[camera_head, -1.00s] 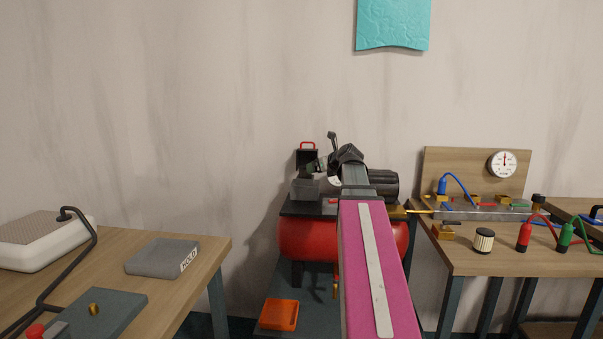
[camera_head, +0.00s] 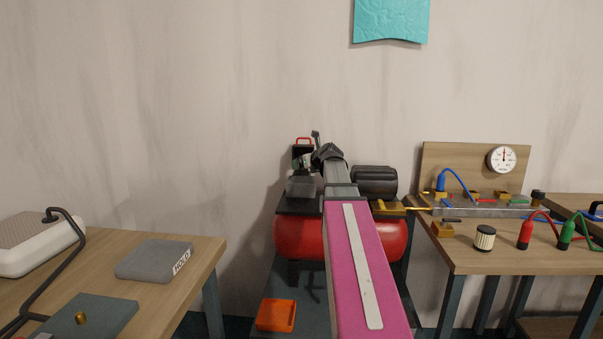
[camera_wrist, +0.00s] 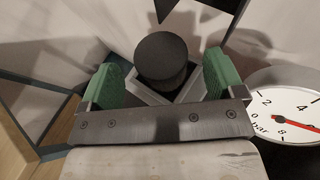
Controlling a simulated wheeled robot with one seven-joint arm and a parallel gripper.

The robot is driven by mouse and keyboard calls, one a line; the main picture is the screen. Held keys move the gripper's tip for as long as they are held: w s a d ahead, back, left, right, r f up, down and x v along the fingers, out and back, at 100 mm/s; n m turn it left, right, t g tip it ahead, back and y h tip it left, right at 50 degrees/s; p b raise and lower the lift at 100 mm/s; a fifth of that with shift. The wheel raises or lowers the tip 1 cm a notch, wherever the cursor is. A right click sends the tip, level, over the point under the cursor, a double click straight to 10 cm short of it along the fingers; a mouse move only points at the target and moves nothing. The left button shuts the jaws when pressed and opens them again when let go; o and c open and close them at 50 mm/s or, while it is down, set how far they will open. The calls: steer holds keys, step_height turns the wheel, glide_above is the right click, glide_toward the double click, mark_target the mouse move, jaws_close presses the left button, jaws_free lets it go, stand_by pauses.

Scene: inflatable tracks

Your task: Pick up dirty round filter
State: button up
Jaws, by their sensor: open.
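A dark round filter (camera_wrist: 160,55) stands in a grey open housing (camera_wrist: 187,90) in the wrist view. In the head view the grey housing (camera_head: 301,187) is on top of the red compressor (camera_head: 300,238), and I cannot clearly make out the dark filter there. My gripper (camera_wrist: 166,76) is open, with one green finger on each side of the filter. Whether the fingers touch it cannot be told. In the head view my gripper (camera_head: 303,163) is above the housing, partly hidden by my arm.
A pressure gauge (camera_wrist: 289,116) is close to my gripper's right in the wrist view. A pale ribbed filter with a black top (camera_head: 485,238) stands on the right table (camera_head: 510,263). An orange tray (camera_head: 276,315) lies below.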

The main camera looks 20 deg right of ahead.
steer(key=x, duration=0.3)
steer(key=shift+w+f, duration=0.1)
steer(key=c, duration=1)
